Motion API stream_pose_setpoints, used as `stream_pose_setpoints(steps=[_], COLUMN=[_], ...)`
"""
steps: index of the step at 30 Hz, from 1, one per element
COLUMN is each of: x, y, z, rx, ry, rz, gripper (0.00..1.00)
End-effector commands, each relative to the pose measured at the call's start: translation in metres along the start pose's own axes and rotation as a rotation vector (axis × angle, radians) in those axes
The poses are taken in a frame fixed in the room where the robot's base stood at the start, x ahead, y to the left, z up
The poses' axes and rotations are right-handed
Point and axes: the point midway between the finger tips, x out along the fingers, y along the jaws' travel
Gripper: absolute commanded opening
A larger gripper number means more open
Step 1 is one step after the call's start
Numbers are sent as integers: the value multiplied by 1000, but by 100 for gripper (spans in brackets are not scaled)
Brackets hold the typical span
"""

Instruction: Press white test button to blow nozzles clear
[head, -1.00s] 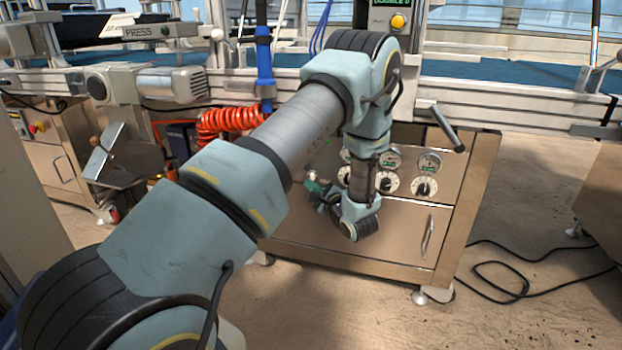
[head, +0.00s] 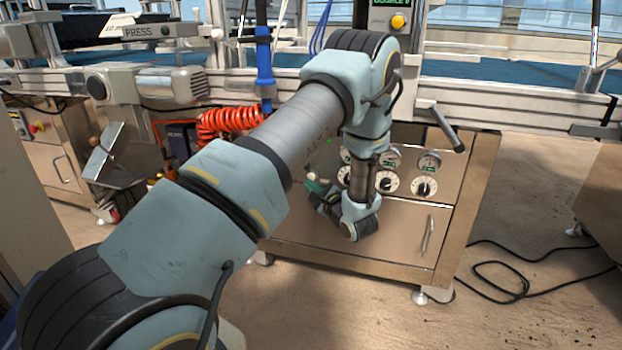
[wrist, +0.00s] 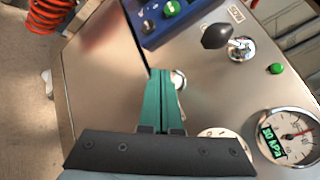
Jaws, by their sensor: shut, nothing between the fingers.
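In the wrist view the teal fingers of my gripper (wrist: 164,74) are shut with nothing between them. They point at the steel control panel (wrist: 215,95). A round white button (wrist: 179,79) in a metal ring shows just right of the fingertips, partly hidden by them. I cannot tell whether the fingers touch it. In the head view my gripper (head: 313,182) is at the left part of the cabinet front, mostly covered by my own wrist. The white button cannot be made out there.
Near the button are a black-knobbed lever (wrist: 229,38), a green button (wrist: 277,68), a pressure gauge (wrist: 288,136) and a blue box (wrist: 165,18). In the head view, dials (head: 424,187) lie right of my wrist. An orange coiled hose (head: 228,121) hangs left.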

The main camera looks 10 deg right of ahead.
Motion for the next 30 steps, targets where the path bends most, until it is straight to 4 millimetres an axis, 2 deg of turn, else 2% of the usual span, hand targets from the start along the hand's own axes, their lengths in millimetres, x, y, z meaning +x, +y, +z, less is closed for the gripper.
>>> stream_pose_setpoints(steps=[30], x=[6], y=[-5], z=[-4], rx=[-1], ry=[1], rz=[0], gripper=[0])
